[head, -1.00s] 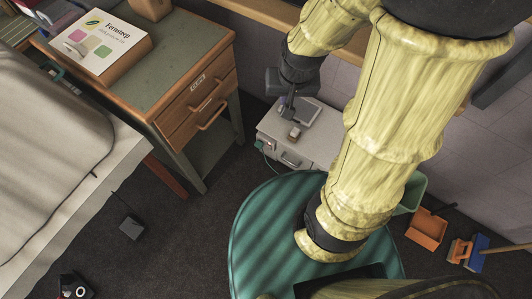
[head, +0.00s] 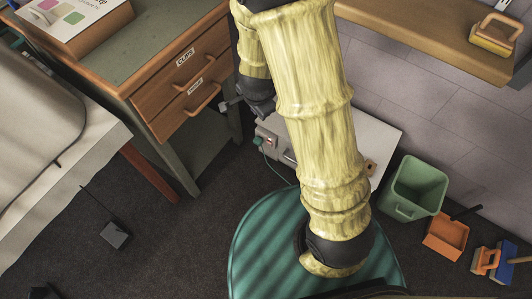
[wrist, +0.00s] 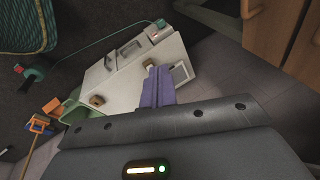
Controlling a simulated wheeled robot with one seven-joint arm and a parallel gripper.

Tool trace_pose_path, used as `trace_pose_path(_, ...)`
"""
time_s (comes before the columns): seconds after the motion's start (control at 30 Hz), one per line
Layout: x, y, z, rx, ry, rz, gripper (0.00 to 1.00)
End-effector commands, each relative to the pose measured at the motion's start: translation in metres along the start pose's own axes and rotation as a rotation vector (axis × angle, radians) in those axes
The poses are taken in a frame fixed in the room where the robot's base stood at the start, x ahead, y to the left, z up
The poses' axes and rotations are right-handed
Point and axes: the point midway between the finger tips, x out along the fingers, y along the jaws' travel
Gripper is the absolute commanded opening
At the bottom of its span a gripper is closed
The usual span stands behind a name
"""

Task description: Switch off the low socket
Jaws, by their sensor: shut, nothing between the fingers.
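The low socket (head: 267,141) is a small grey box with a red switch and a green cable, at the left end of a white cabinet, low by the desk leg. It also shows in the wrist view (wrist: 157,30), at the cabinet's far corner. The switch's position is too small to tell. My gripper (head: 230,104) is shut and empty, above and left of the socket in the head view, beside the desk's drawers. My arm hides part of the cabinet.
The white cabinet (head: 376,139) stands against the wall. The wooden desk (head: 165,95) with labelled drawers is close on the left. A round green striped stool (head: 262,235) is in front. A green bin (head: 414,186) and an orange tray (head: 445,237) stand right.

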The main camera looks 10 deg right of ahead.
Motion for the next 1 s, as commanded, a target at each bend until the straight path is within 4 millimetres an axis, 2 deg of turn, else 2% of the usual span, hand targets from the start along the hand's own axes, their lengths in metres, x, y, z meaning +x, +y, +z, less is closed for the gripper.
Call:
trace_pose_path(0.03,0.025,0.003,0.006,0.034,0.011,0.003,0.00)
trace_pose_path(0.1,0.045,0.003,0.009,0.091,0.028,0.003,0.00)
trace_pose_path(0.47,0.147,0.010,0.026,0.375,0.140,-0.011,0.00)
trace_pose_path(1.0,0.290,0.032,0.049,0.755,0.349,-0.110,0.00)
